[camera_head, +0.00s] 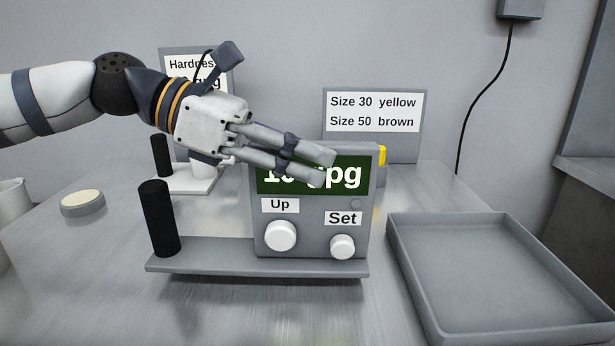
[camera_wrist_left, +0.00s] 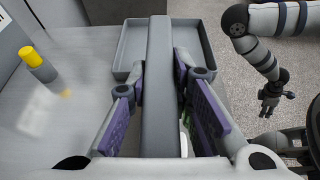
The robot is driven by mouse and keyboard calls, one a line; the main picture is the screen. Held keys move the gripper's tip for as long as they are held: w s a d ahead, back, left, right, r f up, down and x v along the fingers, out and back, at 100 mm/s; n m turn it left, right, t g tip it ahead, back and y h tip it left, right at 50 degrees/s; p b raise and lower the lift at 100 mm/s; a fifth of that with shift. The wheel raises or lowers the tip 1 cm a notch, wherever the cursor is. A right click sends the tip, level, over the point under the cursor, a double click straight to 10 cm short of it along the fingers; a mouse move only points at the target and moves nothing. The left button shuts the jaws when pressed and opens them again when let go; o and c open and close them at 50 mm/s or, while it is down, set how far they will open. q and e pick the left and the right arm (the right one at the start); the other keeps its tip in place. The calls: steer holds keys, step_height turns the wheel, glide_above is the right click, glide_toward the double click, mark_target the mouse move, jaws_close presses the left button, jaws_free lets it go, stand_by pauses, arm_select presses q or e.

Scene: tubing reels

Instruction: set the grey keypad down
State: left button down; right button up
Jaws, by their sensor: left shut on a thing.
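The grey keypad (camera_head: 312,244) stands upright, with a green display reading partly "gpg", white Up and Set knobs, and a long base plate with a black post at its left. My left gripper (camera_head: 328,165) is shut on its top edge, and its fingers cover part of the display. In the left wrist view the keypad (camera_wrist_left: 160,90) is a grey bar between the fingers. A dark shadow lies under the base plate; whether it touches the bench is unclear. My right gripper (camera_wrist_left: 272,98) is small in the left wrist view, away from the keypad, its fingers too small to judge.
An empty grey tray (camera_head: 403,272) lies right of the keypad. A sign about sizes (camera_head: 373,138) and a hardness sign (camera_head: 167,60) stand behind. A yellow-topped cylinder (camera_wrist_left: 36,62) is partly hidden behind the keypad. A round lidded disc (camera_head: 83,204) lies left. Bench in front is clear.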

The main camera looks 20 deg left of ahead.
arm_select(q)
step_height(320, 180, down, 2)
steer(key=shift+f, duration=0.1)
arm_select(e)
steer(key=shift+s+f, duration=0.25)
steer(key=shift+s, duration=0.05)
arm_select(q)
steer(key=c, duration=1.4)
jaws_free()
steer(key=shift+c, duration=0.2)
steer(key=p+v, duration=0.2)
steer(key=v, duration=1)
arm_select(e)
steer(key=shift+t, duration=0.5)
steer(key=w+r, duration=0.2)
steer(key=r, duration=0.1)
steer(key=shift+w, duration=0.4)
steer(key=shift+f, duration=0.1)
